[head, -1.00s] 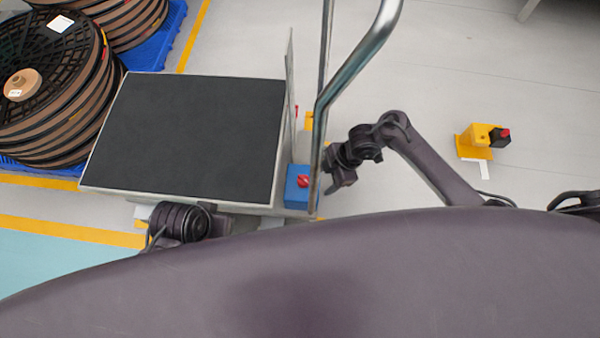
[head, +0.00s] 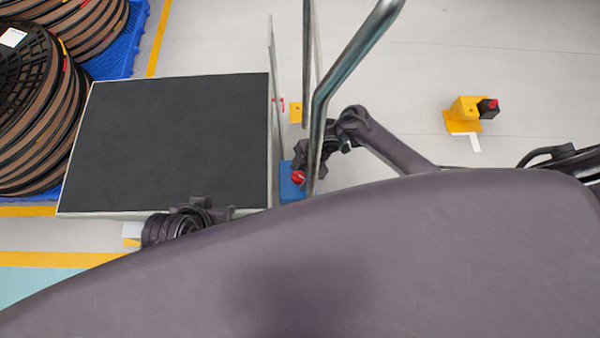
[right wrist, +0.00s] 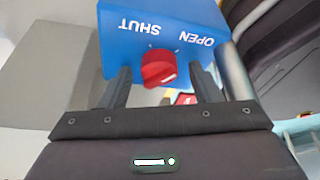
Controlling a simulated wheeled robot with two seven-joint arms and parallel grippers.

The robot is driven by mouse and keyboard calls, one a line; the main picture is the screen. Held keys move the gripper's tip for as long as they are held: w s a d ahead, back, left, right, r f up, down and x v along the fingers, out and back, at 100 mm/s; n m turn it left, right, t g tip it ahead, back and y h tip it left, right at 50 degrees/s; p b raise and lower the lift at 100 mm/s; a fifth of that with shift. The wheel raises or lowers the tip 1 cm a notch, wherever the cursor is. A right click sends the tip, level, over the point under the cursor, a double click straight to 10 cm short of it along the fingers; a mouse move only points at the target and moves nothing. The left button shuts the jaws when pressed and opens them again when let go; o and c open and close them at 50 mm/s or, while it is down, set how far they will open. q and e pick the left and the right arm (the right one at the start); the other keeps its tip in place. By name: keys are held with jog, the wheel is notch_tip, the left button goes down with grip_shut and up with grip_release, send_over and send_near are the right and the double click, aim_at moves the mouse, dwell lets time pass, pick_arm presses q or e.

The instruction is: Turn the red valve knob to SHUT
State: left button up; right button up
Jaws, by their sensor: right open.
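The red valve knob (head: 298,177) sits on a blue box (head: 290,192) beside the dark-topped platform. In the right wrist view, the knob (right wrist: 158,67) stands on the blue face (right wrist: 165,22), with SHUT and OPEN printed upside down, SHUT at left and OPEN at right. A pale mark shows on its lower right side. My right gripper (right wrist: 160,76) is open, its fingers at either side of the knob with gaps showing. In the head view my right gripper (head: 303,163) is at the box, partly behind the metal rail. My left gripper (head: 208,207) is by the platform's front edge; its jaws are unclear.
A bent metal rail (head: 345,72) rises close to my right gripper. The dark platform (head: 170,140) and a thin upright panel (head: 274,110) are left of the box. Reels (head: 35,120) stand at far left. A yellow fixture (head: 463,112) stands on open floor at right.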

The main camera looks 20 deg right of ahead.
jog(key=shift+c, duration=0.5)
jog(key=c, duration=0.9)
